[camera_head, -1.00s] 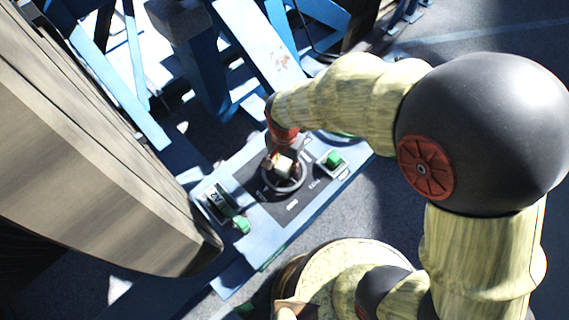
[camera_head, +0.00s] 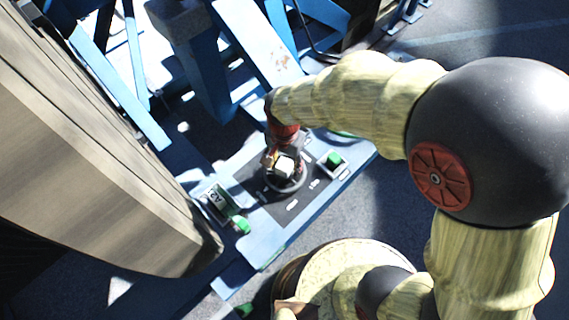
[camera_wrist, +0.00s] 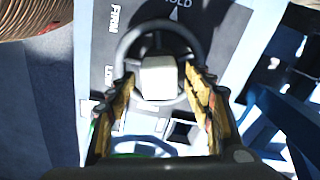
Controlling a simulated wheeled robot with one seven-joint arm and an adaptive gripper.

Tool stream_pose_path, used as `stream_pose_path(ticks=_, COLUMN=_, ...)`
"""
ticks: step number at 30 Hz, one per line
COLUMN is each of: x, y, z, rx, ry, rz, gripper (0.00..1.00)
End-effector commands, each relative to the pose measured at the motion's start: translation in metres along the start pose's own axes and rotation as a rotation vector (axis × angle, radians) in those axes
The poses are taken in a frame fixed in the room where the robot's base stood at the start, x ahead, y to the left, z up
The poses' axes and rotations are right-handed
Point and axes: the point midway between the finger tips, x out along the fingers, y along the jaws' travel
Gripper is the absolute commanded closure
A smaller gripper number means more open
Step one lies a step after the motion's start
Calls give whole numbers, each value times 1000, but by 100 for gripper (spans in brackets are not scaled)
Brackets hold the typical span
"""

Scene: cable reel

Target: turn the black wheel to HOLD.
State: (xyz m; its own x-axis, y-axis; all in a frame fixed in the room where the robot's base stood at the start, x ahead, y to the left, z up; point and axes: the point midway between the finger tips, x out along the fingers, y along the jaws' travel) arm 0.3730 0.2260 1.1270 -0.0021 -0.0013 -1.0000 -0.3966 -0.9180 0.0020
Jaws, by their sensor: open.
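The black wheel (camera_head: 285,186) is a ring on a dark panel on the blue frame. It also shows in the wrist view (camera_wrist: 121,50), where a pale square block (camera_wrist: 158,78) sits over its middle. My gripper (camera_wrist: 160,82) is open, with one finger on each side of this block; I cannot tell whether either finger touches it. In the head view my gripper (camera_head: 276,158) is down at the wheel and hides part of it. The word HOLD (camera_wrist: 178,3) with a pale arrow is beyond the wheel's top in the wrist view; FIRM and LOW are at left.
A green button box (camera_head: 333,160) is right of the wheel, and a box marked A2 (camera_head: 217,203) is at left. A large wooden reel (camera_head: 100,160) fills the left side. Blue frame beams (camera_head: 262,50) rise behind the panel.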

Motion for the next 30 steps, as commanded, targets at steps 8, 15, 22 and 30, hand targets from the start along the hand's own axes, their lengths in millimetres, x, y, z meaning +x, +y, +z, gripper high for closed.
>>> stream_pose_path(ticks=8, x=-58, y=-1, z=-1, rx=0, ry=3, rz=-5, gripper=48)
stream_pose_path(ticks=15, x=-94, y=-1, z=0, rx=0, ry=2, rz=-3, gripper=48)
stream_pose_path(ticks=22, x=-106, y=0, z=0, rx=1, ry=1, rz=-1, gripper=48)
stream_pose_path(ticks=30, x=-106, y=0, z=0, rx=0, ry=1, rz=-1, gripper=48)
